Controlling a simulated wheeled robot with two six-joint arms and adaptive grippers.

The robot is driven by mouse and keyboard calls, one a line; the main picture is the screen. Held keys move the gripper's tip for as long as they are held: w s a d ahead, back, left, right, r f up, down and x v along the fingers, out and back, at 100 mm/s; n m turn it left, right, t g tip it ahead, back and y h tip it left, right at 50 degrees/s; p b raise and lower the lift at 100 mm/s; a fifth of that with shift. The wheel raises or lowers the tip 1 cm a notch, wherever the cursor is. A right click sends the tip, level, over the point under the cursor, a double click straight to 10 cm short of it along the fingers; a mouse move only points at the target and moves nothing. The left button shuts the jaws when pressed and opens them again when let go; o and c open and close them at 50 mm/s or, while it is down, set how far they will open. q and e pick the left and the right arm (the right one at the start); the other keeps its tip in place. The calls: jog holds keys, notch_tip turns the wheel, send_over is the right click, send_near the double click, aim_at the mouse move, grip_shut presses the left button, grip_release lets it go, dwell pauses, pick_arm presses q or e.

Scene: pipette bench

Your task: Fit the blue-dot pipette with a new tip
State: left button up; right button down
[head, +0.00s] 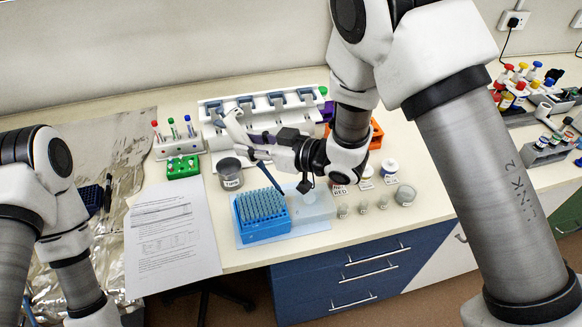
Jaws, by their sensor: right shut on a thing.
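My right gripper (254,146) is shut on a pipette with a white body (235,128) and a dark blue lower shaft (269,176). The pipette is tilted, its shaft slanting down to the right. The shaft's lower end appears over the back right part of the blue tip box (264,235). I cannot tell whether it touches a tip, and no blue dot is clear. The open box holds many rows of tips (260,205). My left arm is at the left edge; its gripper is not in view.
A white pipette stand (210,108) is behind the gripper. A grey cup (230,175) labelled TIPS stands behind the box. A translucent tray (315,207) and small vials (363,207) are to its right. A paper sheet (165,240) lies left.

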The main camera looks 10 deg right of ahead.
pick_arm(q)
notch_tip(320, 180, down, 9)
jog(key=b, duration=0.7)
jog(key=shift+w, duration=0.15)
pick_arm(e)
jog(key=s+a+r+n+g+y, duration=0.3)
jog(key=s+n+g+y, duration=0.3)
jog(key=s+y, duration=0.2)
jog(key=y, duration=0.2)
jog(key=shift+r+y, duration=0.3)
pick_arm(q)
jog(key=shift+d, duration=0.1)
pick_arm(e)
jog(key=shift+s, duration=0.1)
pick_arm(q)
jog(key=shift+f, duration=0.15)
pick_arm(e)
jog(key=shift+d, duration=0.1)
pick_arm(q)
jog(key=shift+f+b, duration=0.15)
jog(key=shift+b, duration=0.2)
pick_arm(e)
jog(key=shift+d+f, duration=0.1)
jog(key=shift+f, duration=0.1)
pick_arm(q)
jog(key=shift+f, duration=0.1)
pick_arm(e)
jog(key=shift+f, duration=0.1)
